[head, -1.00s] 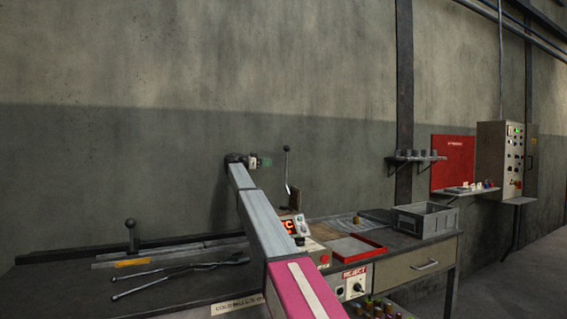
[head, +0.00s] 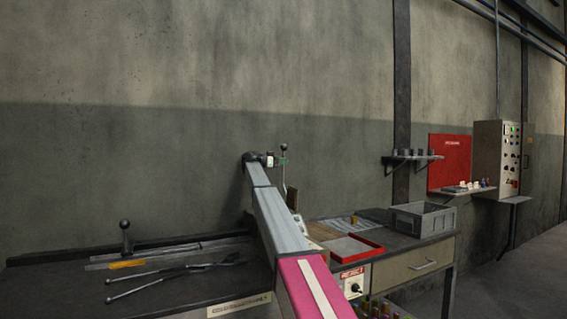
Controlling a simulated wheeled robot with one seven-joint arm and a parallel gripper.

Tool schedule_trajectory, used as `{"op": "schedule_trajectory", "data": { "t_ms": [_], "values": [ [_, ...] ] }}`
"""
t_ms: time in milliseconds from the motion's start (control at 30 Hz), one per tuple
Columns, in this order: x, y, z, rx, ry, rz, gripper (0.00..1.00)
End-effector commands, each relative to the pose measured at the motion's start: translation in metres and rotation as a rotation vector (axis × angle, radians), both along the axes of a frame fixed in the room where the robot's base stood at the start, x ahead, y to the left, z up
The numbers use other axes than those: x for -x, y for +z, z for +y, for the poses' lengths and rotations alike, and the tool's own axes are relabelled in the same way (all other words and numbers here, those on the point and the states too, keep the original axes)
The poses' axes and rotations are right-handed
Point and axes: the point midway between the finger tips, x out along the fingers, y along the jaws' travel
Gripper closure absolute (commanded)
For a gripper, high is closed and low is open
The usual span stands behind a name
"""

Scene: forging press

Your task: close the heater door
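My arm reaches from the bottom centre up over the bench, and my gripper (head: 277,161) is at its far end, small in the head view. A thin upright lever with a dark ball knob (head: 284,148) stands just beside the gripper's tip; I cannot tell whether they touch. The fingers are too small to show whether they are open or shut. The heater is mostly hidden behind my arm, and I cannot make out its door clearly. A brown upright panel (head: 292,199) shows just below the lever.
A red-rimmed tray (head: 372,250) and a grey crate (head: 424,219) sit on the bench to the right. Tongs (head: 170,275) lie on the dark left surface, near a ball-topped lever (head: 125,238). A red board (head: 450,160) and a control cabinet (head: 490,155) are on the right wall.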

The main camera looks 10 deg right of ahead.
Motion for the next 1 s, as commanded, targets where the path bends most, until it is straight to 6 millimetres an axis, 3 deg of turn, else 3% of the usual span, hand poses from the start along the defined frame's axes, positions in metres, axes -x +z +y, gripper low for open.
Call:
{"op": "schedule_trajectory", "data": {
  "t_ms": [300, 433, 767, 1000],
  "values": [
    [0.000, 0.000, -0.006, 0.000, 0.000, 0.000, 0.63],
    [0.000, 0.000, -0.006, 0.000, 0.000, 0.000, 1.00],
    [0.006, 0.000, -0.007, -0.006, -0.001, -0.019, 1.00],
    [0.035, 0.000, -0.015, -0.034, -0.001, -0.122, 1.00]
  ]
}}
